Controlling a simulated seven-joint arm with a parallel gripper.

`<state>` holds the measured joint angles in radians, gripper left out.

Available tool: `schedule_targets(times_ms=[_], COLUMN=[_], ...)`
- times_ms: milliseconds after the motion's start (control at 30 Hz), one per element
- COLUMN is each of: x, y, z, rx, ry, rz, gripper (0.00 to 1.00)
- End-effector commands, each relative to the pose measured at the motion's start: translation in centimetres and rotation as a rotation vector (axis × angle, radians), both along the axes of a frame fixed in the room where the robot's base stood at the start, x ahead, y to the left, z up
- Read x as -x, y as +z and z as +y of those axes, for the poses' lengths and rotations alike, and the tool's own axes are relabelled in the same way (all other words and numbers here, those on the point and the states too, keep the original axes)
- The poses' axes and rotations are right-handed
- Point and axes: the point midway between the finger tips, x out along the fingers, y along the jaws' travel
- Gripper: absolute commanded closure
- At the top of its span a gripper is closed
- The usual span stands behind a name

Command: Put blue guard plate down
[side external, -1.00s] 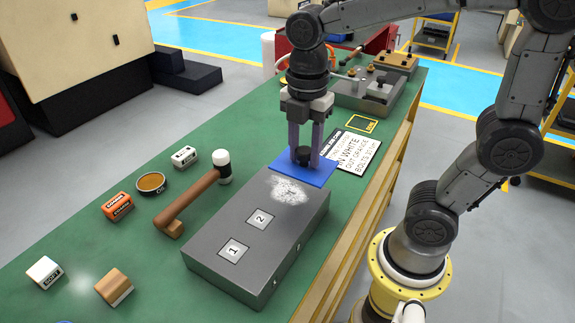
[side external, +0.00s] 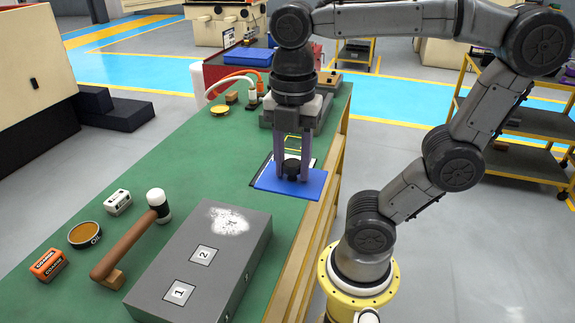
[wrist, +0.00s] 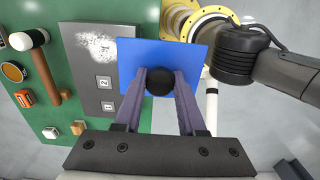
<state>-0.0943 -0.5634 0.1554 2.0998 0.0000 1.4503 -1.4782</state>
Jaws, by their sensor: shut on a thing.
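The blue guard plate (side external: 315,187) is a flat blue sheet with a round black knob (side external: 292,167) on top. My gripper (side external: 292,178) is shut on the knob, with one finger on each side. The plate is roughly level beyond the far end of the grey block (side external: 185,278), near the bench's right edge. It hides most of the sign beneath it; I cannot tell the exact gap to the bench. In the wrist view the blue plate (wrist: 140,55) hangs below the fingers, with the knob between them.
The grey block carries labels 1 and 2 and a white worn patch. A mallet (side external: 130,240), a round tin (side external: 85,235), a white box (side external: 118,202) and an orange box (side external: 48,264) lie left of it on the green bench (side external: 190,175). A grey fixture stands behind my gripper.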

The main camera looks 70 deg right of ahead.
Motion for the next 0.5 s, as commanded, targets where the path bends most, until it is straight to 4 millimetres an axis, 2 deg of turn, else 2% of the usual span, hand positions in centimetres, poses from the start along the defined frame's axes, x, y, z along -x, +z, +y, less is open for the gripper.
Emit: schedule_targets(times_ms=[167, 267, 500], x=[-0.4, -0.6, -0.4], y=[-0.2, -0.9, -3.9], z=[0.0, -0.1, -3.0], rx=[-0.001, 0.0, 0.005], ry=[0.067, 0.14, 0.172], rz=[-0.016, -0.024, -0.025], gripper=[1.0, 1.0, 1.0])
